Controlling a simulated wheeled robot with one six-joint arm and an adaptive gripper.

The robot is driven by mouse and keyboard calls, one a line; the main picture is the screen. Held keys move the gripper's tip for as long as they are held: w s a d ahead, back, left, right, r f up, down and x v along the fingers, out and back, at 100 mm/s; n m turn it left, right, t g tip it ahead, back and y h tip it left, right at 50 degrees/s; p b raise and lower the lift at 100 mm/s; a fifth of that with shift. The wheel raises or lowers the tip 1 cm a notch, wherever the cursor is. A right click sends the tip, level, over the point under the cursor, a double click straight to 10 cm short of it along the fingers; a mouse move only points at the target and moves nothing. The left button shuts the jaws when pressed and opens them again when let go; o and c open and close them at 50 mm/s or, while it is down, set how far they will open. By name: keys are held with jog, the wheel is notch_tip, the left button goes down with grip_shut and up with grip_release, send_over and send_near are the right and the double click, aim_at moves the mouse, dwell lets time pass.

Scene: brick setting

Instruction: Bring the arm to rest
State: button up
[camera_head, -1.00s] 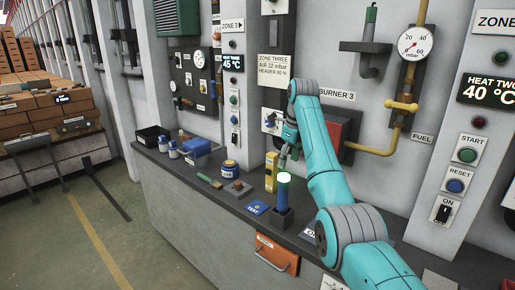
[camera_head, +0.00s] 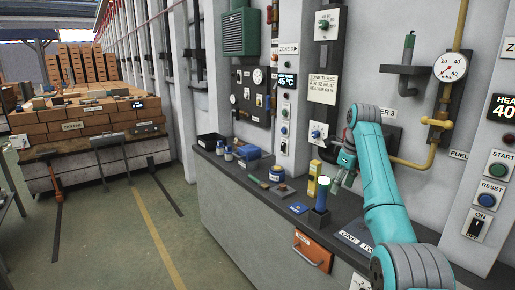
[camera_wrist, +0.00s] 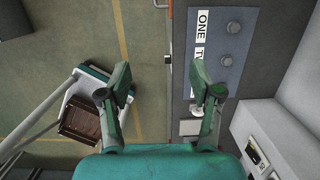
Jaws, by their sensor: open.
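My teal arm reaches in from the lower right in the head view, bent at a grey-banded joint. My gripper (camera_head: 345,170) hangs over the counter (camera_head: 240,198), above and right of a blue cylinder with a glowing pale top (camera_head: 322,195). Floor and the counter's front edge show below the gap.
A gauge (camera_head: 451,66) and yellow pipe (camera_head: 420,162) are on the wall. Stacked bricks (camera_head: 70,120) stand at left; the floor (camera_head: 120,230) between is open.

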jog(key=s+a+f+n+t, duration=0.1)
jog(key=s+f+n, duration=0.15)
jog(key=f, duration=1.35)
jog(key=s+a+f+n+t, duration=0.15)
jog(key=f+n, duration=0.25)
jog(key=f, duration=1.1)
jog(key=s+a+f+n+t, duration=0.1)
jog(key=s+f+n+t, duration=0.15)
jog(key=s+f, duration=0.7)
jog(key=s+a+f+n+t, duration=0.15)
jog(key=s+f+n, duration=0.25)
jog(key=s+f, duration=0.55)
jog(key=s+a+r+n+t+h, duration=0.2)
jog(key=s+n, duration=0.5)
jog(key=s, duration=1.9)
jog(key=s+a+r+n+t+y, duration=0.1)
jog(key=s+r+n+t, duration=0.3)
jog(key=s+r, duration=1.6)
notch_tip(320, 180, up, 2)
jog(key=n, duration=0.4)
jog(key=shift+r+n+t, duration=0.2)
jog(key=shift+n+t, duration=0.1)
jog(key=shift+t, duration=0.05)
